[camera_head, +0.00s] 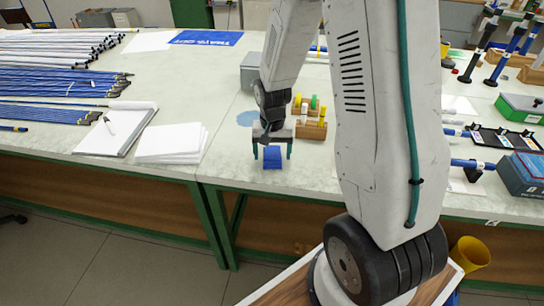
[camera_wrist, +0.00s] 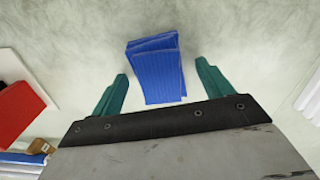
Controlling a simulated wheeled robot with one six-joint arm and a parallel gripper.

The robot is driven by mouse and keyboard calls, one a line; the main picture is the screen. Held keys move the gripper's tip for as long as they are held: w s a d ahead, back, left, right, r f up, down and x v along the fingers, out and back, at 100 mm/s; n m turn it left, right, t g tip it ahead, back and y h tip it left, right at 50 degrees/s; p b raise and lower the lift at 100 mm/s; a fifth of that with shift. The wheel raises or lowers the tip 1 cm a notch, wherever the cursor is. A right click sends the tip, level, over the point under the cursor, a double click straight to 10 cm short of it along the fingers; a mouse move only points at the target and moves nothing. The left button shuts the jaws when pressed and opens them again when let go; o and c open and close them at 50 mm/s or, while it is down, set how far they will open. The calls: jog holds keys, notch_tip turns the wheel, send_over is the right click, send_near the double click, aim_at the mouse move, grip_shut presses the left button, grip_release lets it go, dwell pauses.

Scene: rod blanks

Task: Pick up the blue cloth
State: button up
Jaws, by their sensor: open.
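The blue cloth (camera_head: 272,157) lies folded on the pale bench top, near its front edge. In the wrist view the cloth (camera_wrist: 155,68) shows as a ribbed, layered blue piece, lying just beyond and partly between the two green fingers. My gripper (camera_head: 271,153) points down over the cloth in the head view, one finger to each side. In the wrist view my gripper (camera_wrist: 163,88) is open and empty, with the fingers apart from the cloth. Whether the fingertips touch the bench cannot be told.
Wooden holders with coloured rolls (camera_head: 309,117) stand just right of the gripper. A grey box (camera_head: 250,73) sits behind. A paper stack (camera_head: 172,143) and a clipboard (camera_head: 116,130) lie to the left, with bundled rods (camera_head: 60,82) beyond. Bench around the cloth is clear.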

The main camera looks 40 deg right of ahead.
jog(key=c, duration=1.1)
